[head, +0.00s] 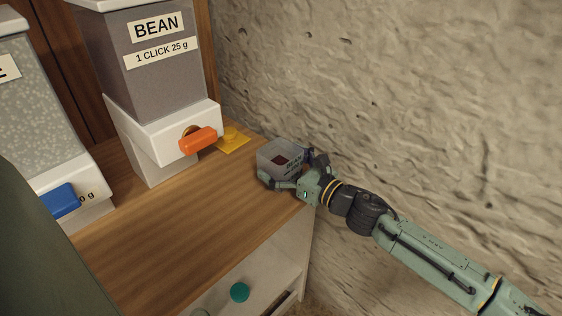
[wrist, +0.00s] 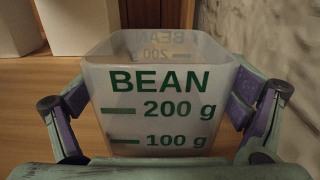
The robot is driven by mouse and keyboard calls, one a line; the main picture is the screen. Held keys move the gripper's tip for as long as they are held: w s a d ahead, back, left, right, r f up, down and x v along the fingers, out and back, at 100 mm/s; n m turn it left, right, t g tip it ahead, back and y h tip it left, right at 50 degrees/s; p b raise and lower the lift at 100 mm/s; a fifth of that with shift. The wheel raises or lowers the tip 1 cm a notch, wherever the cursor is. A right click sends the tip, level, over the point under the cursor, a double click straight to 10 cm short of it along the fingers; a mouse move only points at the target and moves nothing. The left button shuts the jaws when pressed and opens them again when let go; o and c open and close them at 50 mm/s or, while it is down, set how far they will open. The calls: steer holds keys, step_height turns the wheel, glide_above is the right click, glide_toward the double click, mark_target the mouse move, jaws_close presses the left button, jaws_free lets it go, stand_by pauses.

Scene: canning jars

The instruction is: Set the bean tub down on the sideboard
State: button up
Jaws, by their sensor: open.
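In the wrist view the tub (wrist: 160,110) fills the middle, with green BEAN lettering and 200 g and 100 g marks. My gripper (head: 291,182) is at the tub's near right side. In the wrist view its fingers (wrist: 155,115) are spread on both sides of the tub, with gaps showing. The tub's underside is hidden, so contact with the wood is not fully visible.
The bean dispenser (head: 155,75) with an orange lever (head: 197,140) stands behind left. A yellow piece (head: 233,140) lies beside it. Another dispenser with a blue lever (head: 62,200) is at far left. The stone wall (head: 400,90) borders the right. The sideboard's front middle is clear.

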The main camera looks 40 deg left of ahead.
steer(key=d+b, duration=0.5)
steer(key=d, duration=0.7)
steer(key=shift+s, duration=0.45)
